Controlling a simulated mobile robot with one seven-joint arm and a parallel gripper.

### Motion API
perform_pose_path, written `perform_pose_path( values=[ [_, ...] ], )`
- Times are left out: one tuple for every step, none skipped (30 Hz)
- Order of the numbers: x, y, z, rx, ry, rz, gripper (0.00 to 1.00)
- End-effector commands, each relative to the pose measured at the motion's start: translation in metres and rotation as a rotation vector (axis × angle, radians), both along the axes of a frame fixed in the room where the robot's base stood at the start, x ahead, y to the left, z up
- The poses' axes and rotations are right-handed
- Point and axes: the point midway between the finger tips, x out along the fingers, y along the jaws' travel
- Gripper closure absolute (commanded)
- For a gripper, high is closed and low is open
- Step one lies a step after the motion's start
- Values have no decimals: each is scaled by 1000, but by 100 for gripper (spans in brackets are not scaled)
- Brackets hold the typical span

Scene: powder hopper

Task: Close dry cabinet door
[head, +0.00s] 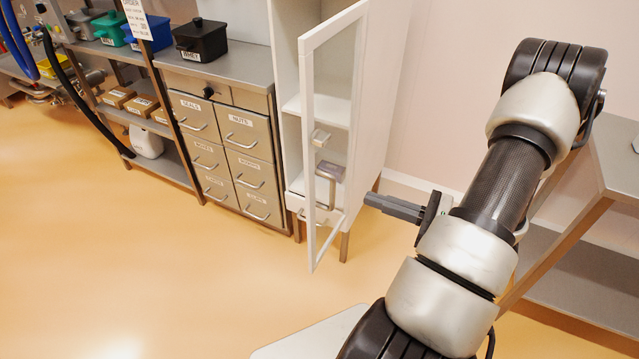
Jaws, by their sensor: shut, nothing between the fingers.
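The dry cabinet (383,90) is a tall white cabinet standing against the wall at the upper middle. Its white-framed glass door (306,130) stands open, swung out toward me. Shelves and a small container (330,171) show inside or through the glass. My gripper (368,203) is shut and empty. It points left, just right of the open door in the picture, with a visible gap to the door frame. Whether it is level in depth with the door is hard to tell.
A steel drawer unit (235,150) with labelled drawers stands left of the cabinet. Black, blue and green bins, including a black one (200,40), sit on the counter. A grey table (610,160) stands at the right. The orange floor (150,270) is clear in front.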

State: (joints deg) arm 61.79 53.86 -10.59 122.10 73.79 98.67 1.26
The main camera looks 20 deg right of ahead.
Motion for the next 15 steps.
perform_pose_path(
  values=[
    [-2, -4, -6, 13, -3, -21, 100],
    [-2, -5, -7, 16, -4, -28, 100],
    [-1, -4, -8, 19, -6, -33, 100],
    [1, -3, -8, 20, -6, -34, 100],
    [3, -2, -7, 20, -6, -32, 100],
    [7, 1, -7, 18, -6, -31, 100],
    [10, 4, -7, 18, -6, -30, 100],
    [14, 7, -7, 18, -6, -29, 100],
    [20, 12, -7, 20, -6, -27, 100],
    [24, 15, -7, 19, -7, -28, 100],
    [29, 20, -7, 19, -5, -27, 100],
    [37, 25, -7, 19, -5, -27, 100],
    [42, 29, -7, 19, -5, -26, 100],
    [47, 33, -7, 18, -6, -26, 100],
    [54, 39, -7, 19, -5, -26, 100]
  ],
)
